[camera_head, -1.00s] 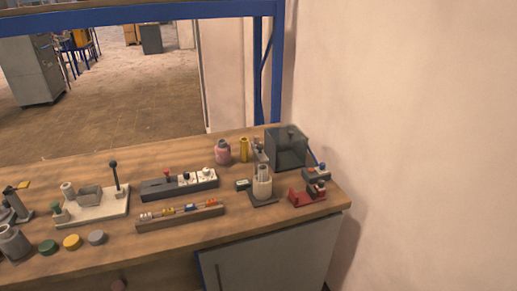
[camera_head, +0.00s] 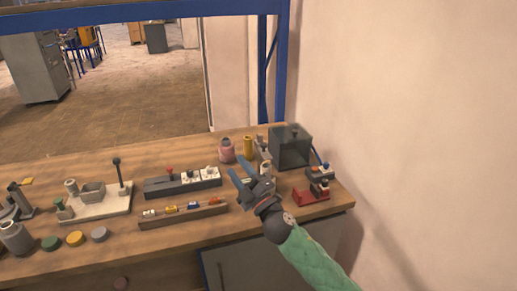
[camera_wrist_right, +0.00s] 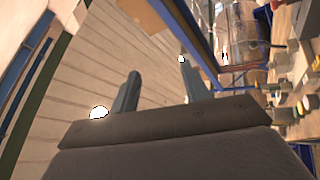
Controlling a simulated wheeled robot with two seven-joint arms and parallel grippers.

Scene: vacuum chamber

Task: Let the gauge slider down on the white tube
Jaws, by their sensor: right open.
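A pale tube (camera_head: 266,168) stands upright on the right part of the bench, mostly hidden behind my right gripper. I take it for the white tube. I cannot make out the gauge slider; the gripper and wrist cover that area. My right gripper (camera_head: 239,167) is open and empty, above the bench in front of the tube. Its two fingers point up and left in the head view. They also show, spread apart with nothing between them, in the right wrist view (camera_wrist_right: 160,72). My left gripper is not in view.
A dark box (camera_head: 290,147) stands behind, with a pink bottle (camera_head: 226,151) and yellow cylinder (camera_head: 248,146) to its left. A red stand (camera_head: 312,194) is near the right edge. A wooden rack (camera_head: 184,219) and grey block (camera_head: 158,188) lie left of the gripper.

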